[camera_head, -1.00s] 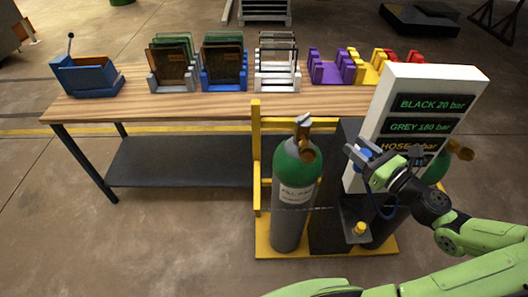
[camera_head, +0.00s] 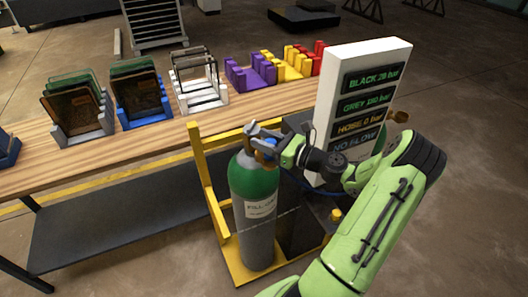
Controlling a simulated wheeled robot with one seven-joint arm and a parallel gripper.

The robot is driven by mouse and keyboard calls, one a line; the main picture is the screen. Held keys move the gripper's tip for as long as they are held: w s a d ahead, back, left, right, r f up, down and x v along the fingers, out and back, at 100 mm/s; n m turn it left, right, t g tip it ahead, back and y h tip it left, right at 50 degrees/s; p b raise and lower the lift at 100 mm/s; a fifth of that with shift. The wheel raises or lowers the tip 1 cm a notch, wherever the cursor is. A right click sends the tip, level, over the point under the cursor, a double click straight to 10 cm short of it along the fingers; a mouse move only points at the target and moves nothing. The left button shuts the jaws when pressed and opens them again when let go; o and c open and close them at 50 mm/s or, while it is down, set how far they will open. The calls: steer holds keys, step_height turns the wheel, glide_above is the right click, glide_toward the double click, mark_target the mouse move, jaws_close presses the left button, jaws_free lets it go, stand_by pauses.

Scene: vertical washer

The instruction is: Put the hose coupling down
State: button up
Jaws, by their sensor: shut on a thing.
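My gripper (camera_head: 262,138) is at the top of the green and grey cylinder (camera_head: 258,182), right by its brass valve. It is shut on the hose coupling, which is mostly hidden by the fingers. A dark blue hose (camera_head: 308,187) runs from below the gripper toward the foot of the white display panel (camera_head: 326,98). I cannot tell whether the coupling touches the valve. The panel reads "BLACK 20 bar", "GREY 180 bar", "HOSE 0 bar" and "NO FLOW".
The cylinder stands in a yellow frame (camera_head: 205,185) beside a dark stand with a yellow knob (camera_head: 336,215). A second cylinder's brass valve (camera_head: 398,117) shows behind the panel. The wooden bench (camera_head: 150,145) at left holds several coloured racks. Floor at right is clear.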

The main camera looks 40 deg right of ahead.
mark_target(265, 162)
steer(key=shift+f, duration=1.4)
steer(key=o, duration=1.1)
steer(key=shift+f, duration=0.15)
steer(key=shift+c, duration=0.2)
steer(key=shift+s+d, duration=0.15)
steer(key=shift+s, duration=0.2)
steer(key=v, duration=1.1)
steer(key=shift+s, duration=0.2)
